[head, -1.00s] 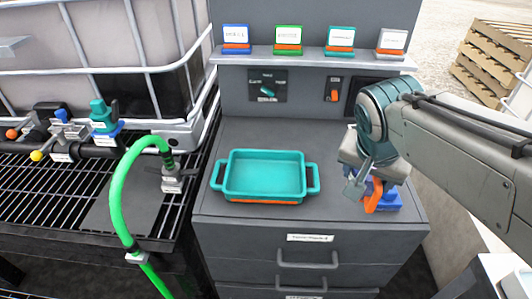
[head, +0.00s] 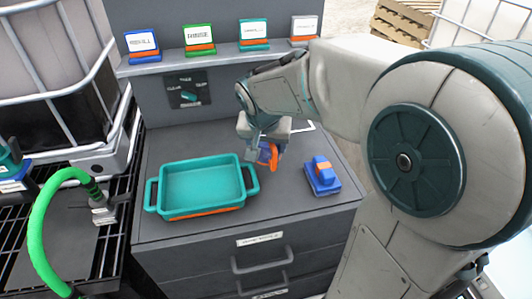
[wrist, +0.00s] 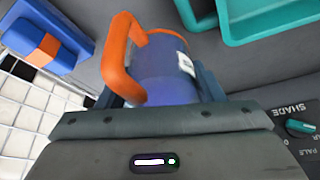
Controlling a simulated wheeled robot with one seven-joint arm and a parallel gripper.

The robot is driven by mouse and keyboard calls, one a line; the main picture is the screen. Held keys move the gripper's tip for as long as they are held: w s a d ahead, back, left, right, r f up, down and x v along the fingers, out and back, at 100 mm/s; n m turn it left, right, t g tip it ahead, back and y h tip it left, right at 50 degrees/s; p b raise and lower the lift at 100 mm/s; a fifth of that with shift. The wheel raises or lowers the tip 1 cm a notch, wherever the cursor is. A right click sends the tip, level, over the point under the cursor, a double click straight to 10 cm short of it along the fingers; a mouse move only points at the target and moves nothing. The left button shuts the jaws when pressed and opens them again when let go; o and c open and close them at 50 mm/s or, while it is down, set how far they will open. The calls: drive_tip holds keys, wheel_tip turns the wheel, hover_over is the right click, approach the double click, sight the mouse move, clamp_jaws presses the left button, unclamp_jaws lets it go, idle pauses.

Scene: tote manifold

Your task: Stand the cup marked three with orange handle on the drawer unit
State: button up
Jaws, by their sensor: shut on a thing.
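A blue cup with an orange handle (wrist: 165,72) is between the jaws of my gripper in the wrist view. A small white label shows on its side, but its mark is not readable. In the head view the cup (head: 268,154) is partly hidden by my gripper (head: 264,143), which is shut on it. The cup is over the top of the grey drawer unit (head: 290,208), between the teal tray and a blue block. I cannot tell whether its base touches the top.
A teal tray (head: 165,188) with side handles stands on the left of the unit top. A blue block with an orange band (head: 321,178) stands at the right. A shelf (head: 215,54) with several labelled card stands runs behind. A green hose (head: 40,225) curves at far left.

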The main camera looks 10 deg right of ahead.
sight(267, 155)
drive_tip(key=shift+w+f, duration=0.35)
drive_tip(key=shift+w, duration=0.05)
drive_tip(key=shift+d+f, duration=0.1)
drive_tip(key=shift+f, duration=1.75)
drive_tip(key=shift+f+b, duration=0.25)
drive_tip(key=shift+b, duration=0.15)
drive_tip(key=o, duration=1.2)
drive_tip(key=shift+o, duration=0.2)
drive_tip(key=shift+r, duration=0.1)
